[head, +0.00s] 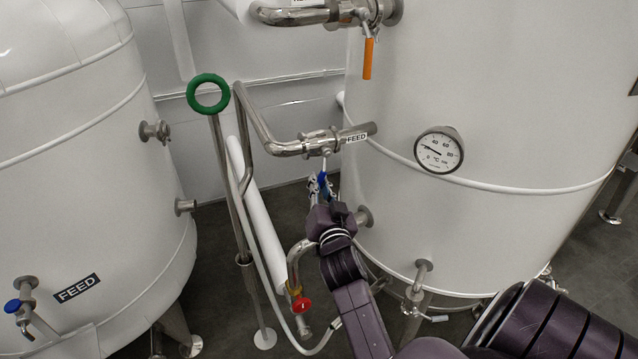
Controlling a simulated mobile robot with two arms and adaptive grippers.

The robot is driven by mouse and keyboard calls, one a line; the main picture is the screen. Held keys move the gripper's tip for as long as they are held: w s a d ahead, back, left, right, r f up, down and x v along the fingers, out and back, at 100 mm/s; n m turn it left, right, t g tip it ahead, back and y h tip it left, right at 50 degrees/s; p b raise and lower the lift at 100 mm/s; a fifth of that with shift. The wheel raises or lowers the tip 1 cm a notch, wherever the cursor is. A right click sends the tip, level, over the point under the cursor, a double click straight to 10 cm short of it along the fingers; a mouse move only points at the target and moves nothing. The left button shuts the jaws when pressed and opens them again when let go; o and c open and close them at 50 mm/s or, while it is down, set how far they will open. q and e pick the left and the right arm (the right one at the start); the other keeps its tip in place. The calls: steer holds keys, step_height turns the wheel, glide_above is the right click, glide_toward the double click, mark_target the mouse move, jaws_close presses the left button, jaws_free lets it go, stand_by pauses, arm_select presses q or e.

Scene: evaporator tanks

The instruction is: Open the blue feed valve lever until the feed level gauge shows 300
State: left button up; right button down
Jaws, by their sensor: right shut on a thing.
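The blue feed valve lever (323,180) hangs down below a steel valve on the pipe with the FEED label (356,137), in front of the large right tank. My right gripper (321,188) comes up from below and is shut on the blue lever. Its fingers cover most of the lever, so only a little blue shows. A round dial (439,150) on the right tank is marked in °C, with its needle pointing to the left. I see no feed level gauge reading 300. My left gripper is not in view.
An orange lever (368,58) hangs from the upper valve. A green handwheel (208,94) stands left of the feed pipe. A red knob (302,304) sits low beside my right arm. The left tank (95,170) carries a blue knob (13,306) and a FEED label.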

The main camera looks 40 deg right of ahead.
steer(key=shift+d+f, duration=0.1)
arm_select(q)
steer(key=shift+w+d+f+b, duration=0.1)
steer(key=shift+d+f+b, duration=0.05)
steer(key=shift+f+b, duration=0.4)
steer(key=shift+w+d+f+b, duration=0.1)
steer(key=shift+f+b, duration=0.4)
arm_select(e)
steer(key=d+n, duration=0.2)
steer(key=n, duration=0.1)
steer(key=s+d+n+t, duration=0.1)
steer(key=n, duration=0.1)
steer(key=shift+f, duration=0.15)
